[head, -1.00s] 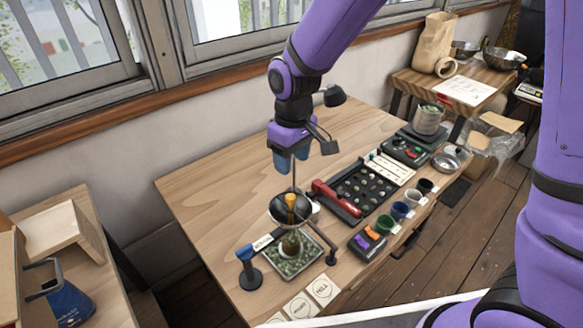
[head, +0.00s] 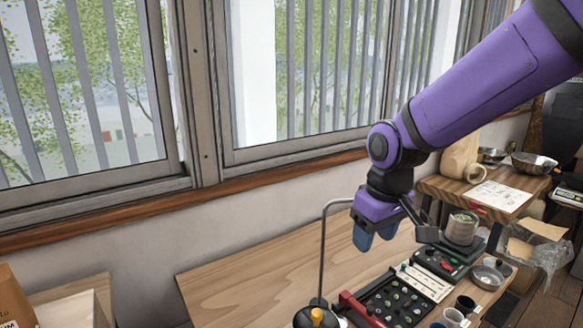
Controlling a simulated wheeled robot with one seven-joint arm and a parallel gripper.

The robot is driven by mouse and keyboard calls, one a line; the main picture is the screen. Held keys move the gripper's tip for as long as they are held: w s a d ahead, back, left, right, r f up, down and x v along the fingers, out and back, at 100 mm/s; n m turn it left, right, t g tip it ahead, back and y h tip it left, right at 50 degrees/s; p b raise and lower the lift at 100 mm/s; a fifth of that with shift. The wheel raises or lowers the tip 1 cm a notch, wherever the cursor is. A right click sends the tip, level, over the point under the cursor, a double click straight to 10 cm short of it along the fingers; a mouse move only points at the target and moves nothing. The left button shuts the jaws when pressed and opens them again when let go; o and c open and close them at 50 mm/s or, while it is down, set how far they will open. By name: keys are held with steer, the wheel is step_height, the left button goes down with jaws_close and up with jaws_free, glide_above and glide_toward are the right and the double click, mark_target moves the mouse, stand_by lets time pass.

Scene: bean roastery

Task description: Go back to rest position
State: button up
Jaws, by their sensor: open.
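My gripper (head: 373,240) hangs from the purple arm in the head view, pointing down above the wooden table (head: 240,275). Its blue fingers are apart and nothing shows between them. It is to the right of a thin curved metal lamp stem and above the back part of the table. The black tray (head: 388,300) of small beans lies below and to the right of it, with the red-handled tool (head: 361,311) at its left edge.
A scale with a cup (head: 461,228) and a metal dish (head: 490,273) stand at the right. The side table (head: 470,195) is behind. The left table area is bare.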

steer(key=s+d+r+m+t, duration=0.2)
steer(key=s+d+r+m, duration=0.1)
steer(key=s+d+r, duration=0.2)
steer(key=s+d+r+m+t, duration=0.1)
steer(key=s+d+r+m, duration=0.2)
steer(key=s+d+r, duration=0.3)
steer(key=s+d, duration=0.4)
steer(key=s, duration=0.1)
steer(key=shift+s+t+h, duration=0.3)
steer(key=shift+s+t, duration=0.1)
